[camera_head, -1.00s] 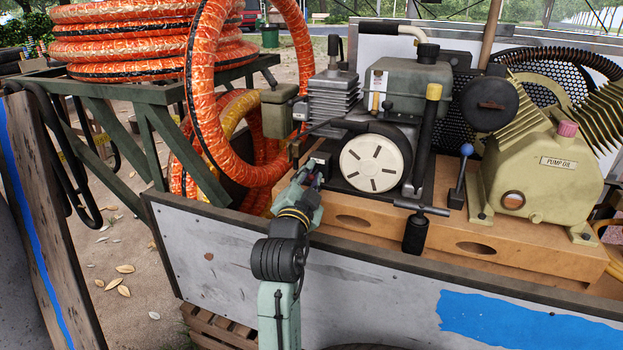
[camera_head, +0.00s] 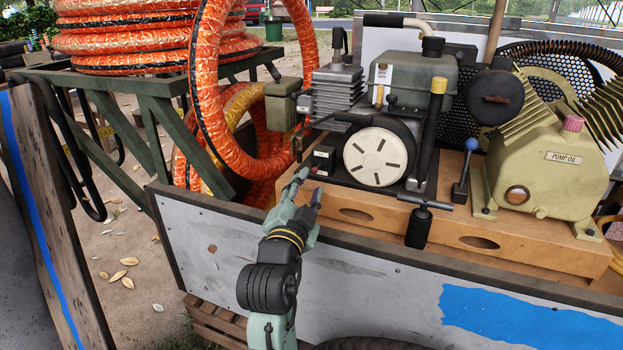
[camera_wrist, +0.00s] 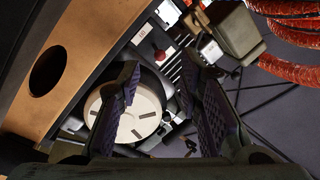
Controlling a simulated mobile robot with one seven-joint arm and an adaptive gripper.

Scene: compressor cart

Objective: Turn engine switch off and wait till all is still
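The engine (camera_head: 398,95) sits on the cart with its round white slotted cover (camera_head: 375,157) facing me. A small dark control box (camera_head: 323,156) is left of the cover. In the wrist view, a round red knob (camera_wrist: 160,55) shows on a dark panel beside a small white label (camera_wrist: 143,33). I cannot tell which position the switch is in. My gripper (camera_head: 308,184) is just below and left of the box, apart from it. In the wrist view my gripper (camera_wrist: 161,66) is open and empty, its fingertips on either side of the knob in the picture.
The cart's grey side wall (camera_head: 350,262) stands below my gripper. Orange hose (camera_head: 205,110) hangs close on the left. The wooden base (camera_head: 455,235) carries the engine and the pump (camera_head: 545,165). A black T-handle (camera_head: 420,215) juts out right of my gripper.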

